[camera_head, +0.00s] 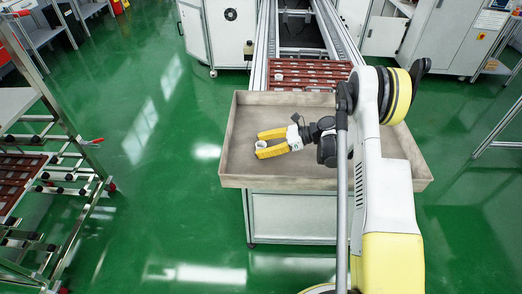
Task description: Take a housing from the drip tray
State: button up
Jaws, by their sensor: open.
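The drip tray (232,152) is a wide, shallow, grey-beige box at the end of the conveyor. A small white round part that looks like a housing (260,145) stands on its floor in the left half. My gripper (262,144) reaches into the tray from the right, its two yellow fingers pointing left and spread apart. The housing shows between the fingertips, close to the lower one. I cannot tell whether either finger touches it. My arm covers part of the tray's right side.
The conveyor (259,50) runs away behind the tray, with a red-brown slotted pallet (320,72) on it. A small white part (279,77) sits on the pallet. A metal rack (75,150) stands at left. Green floor (165,200) is clear between rack and tray.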

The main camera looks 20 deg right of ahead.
jog(key=shift+r, duration=0.1)
jog(key=c, duration=0.9)
